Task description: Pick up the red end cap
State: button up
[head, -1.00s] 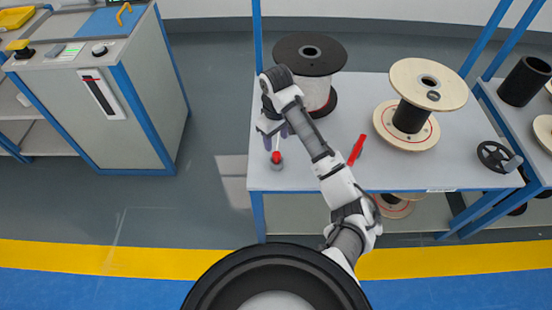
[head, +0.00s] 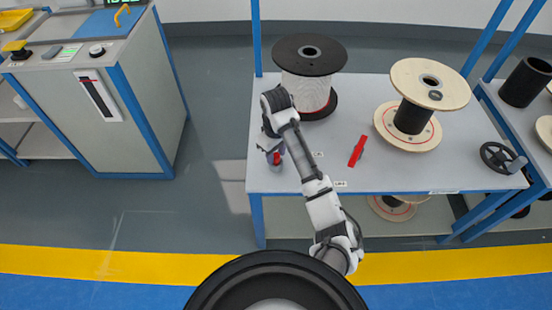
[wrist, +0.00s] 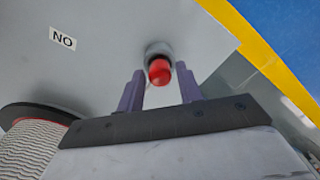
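The red end cap (head: 277,158) is a small red knob on a short grey base, near the left front corner of the table. The wrist view shows the red end cap (wrist: 159,71) and its grey base just beyond the fingertips. My gripper (wrist: 160,80) is open, with one purple-grey finger on each side of the cap's line and gaps visible on both sides. In the head view my gripper (head: 273,150) is down close at the cap and partly covers it. Whether a finger touches it I cannot tell.
A black-flanged spool (head: 310,56) stands behind my gripper. A wooden spool (head: 430,85) stands to the right. A red tool-like piece (head: 357,150) lies mid-table, and a black handwheel (head: 497,157) is at the right edge. The table's front edge (head: 400,190) is close.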

jog(key=c, duration=0.7)
jog(key=shift+r, duration=0.1)
